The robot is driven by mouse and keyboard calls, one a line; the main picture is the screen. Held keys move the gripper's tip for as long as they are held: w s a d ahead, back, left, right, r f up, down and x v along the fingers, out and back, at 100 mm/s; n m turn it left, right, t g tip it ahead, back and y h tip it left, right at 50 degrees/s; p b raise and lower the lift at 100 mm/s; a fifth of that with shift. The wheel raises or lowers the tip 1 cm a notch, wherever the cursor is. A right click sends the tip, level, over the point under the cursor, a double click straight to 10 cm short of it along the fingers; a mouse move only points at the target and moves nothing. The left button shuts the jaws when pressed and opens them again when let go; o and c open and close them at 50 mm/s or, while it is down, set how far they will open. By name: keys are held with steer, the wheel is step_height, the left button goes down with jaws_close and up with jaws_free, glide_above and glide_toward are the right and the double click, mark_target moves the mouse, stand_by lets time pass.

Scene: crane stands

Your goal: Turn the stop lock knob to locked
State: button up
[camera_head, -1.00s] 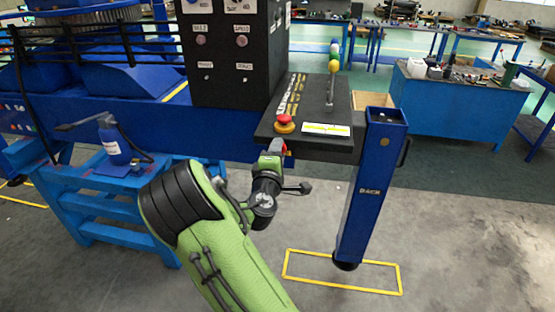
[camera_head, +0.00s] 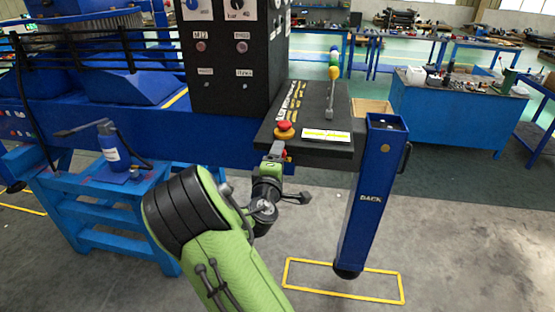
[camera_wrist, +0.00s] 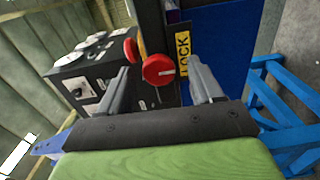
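The red round stop lock knob (camera_wrist: 157,70) has a pale pointer line on its face, running toward the right in the wrist view. A yellow LOCK label (camera_wrist: 183,55) sits just right of it. My gripper (camera_wrist: 158,65) is open, with one finger left of the knob and one right. No contact with the knob is visible. In the head view my gripper (camera_head: 275,151) is at the console's front edge, below the red mushroom button (camera_head: 284,129) on its yellow base. Only a small red bit of the knob (camera_head: 285,154) shows there.
The dark console top (camera_head: 315,120) carries a lever with a yellow ball (camera_head: 334,73) and a white-yellow label. A blue post (camera_head: 365,195) stands close right of my gripper.

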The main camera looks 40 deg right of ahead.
steer(key=shift+a, duration=0.1)
steer(key=b+v, duration=1.1)
steer(key=v, duration=0.4)
steer(key=shift+s+a, duration=0.2)
steer(key=shift+s, duration=0.05)
steer(key=s+f+m+g+y+p, duration=0.3)
steer(key=s+f+m+g+y, duration=0.15)
steer(key=f+m, duration=0.2)
steer(key=s+a+r+y+p, duration=0.2)
steer(key=s+a+y, duration=0.3)
steer(key=a, duration=0.3)
steer(key=s+a+r+y+p, duration=0.2)
steer(key=s+a+y+p, duration=0.1)
steer(key=a, duration=0.5)
steer(key=s+m+g+y, duration=0.1)
steer(key=s, duration=0.1)
steer(key=shift+s+y, duration=0.25)
steer(key=shift+y, duration=0.1)
